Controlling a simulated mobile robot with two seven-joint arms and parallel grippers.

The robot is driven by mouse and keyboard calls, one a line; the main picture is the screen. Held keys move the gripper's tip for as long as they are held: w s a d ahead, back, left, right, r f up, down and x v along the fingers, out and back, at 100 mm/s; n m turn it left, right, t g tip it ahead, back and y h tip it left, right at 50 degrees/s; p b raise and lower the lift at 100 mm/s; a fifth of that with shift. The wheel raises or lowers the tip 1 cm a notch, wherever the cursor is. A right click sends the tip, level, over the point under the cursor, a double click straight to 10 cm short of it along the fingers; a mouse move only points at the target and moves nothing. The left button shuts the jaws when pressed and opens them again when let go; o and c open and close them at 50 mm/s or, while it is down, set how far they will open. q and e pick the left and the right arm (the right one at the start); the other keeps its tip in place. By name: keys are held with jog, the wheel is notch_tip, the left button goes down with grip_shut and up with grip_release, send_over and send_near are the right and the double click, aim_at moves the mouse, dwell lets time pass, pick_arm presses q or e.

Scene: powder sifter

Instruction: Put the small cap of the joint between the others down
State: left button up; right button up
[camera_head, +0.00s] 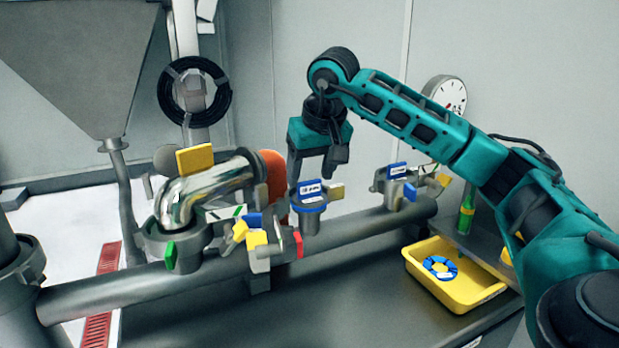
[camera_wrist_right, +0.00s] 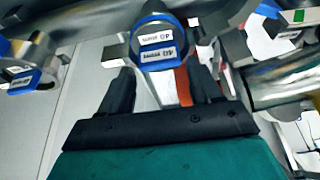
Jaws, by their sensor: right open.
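The small blue cap (camera_head: 311,187) with a white label sits on the middle joint (camera_head: 310,218) of the horizontal pipe, between the silver elbow's joint and the far right one. It also shows in the right wrist view (camera_wrist_right: 158,36), just beyond the fingertips. My right gripper (camera_head: 312,173) is open right above and behind this cap; no object shows held in it. In the wrist view its two dark fingers (camera_wrist_right: 160,76) stand apart with the cap ahead of the gap. Whether they touch the cap I cannot tell. My left gripper is not in view.
Another joint with a blue cap (camera_head: 397,170) stands at the right end of the pipe (camera_head: 350,226). A silver elbow (camera_head: 205,188) and coloured clamp levers (camera_head: 257,238) crowd the left. A yellow tray (camera_head: 420,276) holding a blue ring (camera_head: 440,267) and a green bottle (camera_head: 466,214) are at right.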

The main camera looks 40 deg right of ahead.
jog(key=p+v, duration=0.1)
jog(key=v, duration=0.9)
